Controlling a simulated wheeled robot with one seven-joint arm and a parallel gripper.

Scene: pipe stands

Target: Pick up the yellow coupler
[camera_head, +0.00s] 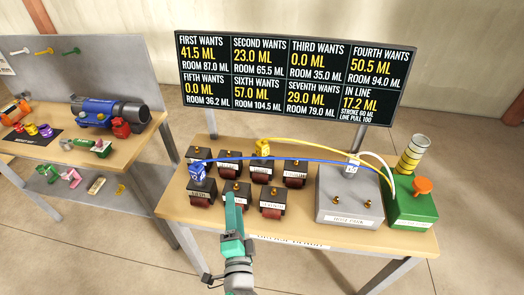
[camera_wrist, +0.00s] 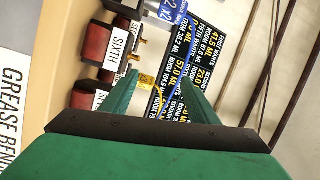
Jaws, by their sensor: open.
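The yellow coupler (camera_head: 263,147) sits at the end of a yellow hose, over the back row of dark-red cylinder units on the right-hand bench. It also shows small in the wrist view (camera_wrist: 146,81), between the two green fingers and beyond them. My gripper (camera_head: 231,196) is green, stands over the front row of units, and is nearer to the camera than the coupler. In the wrist view my gripper (camera_wrist: 158,65) is open, with nothing between its fingertips. Whether the coupler is seated on a fitting is too small to tell.
A blue coupler (camera_head: 197,170) on a blue hose sits at the left, and the blue hose crosses the units. A grey block (camera_head: 347,205) and a green pump (camera_head: 412,207) stand at the right. A black display board (camera_head: 293,78) rises behind.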

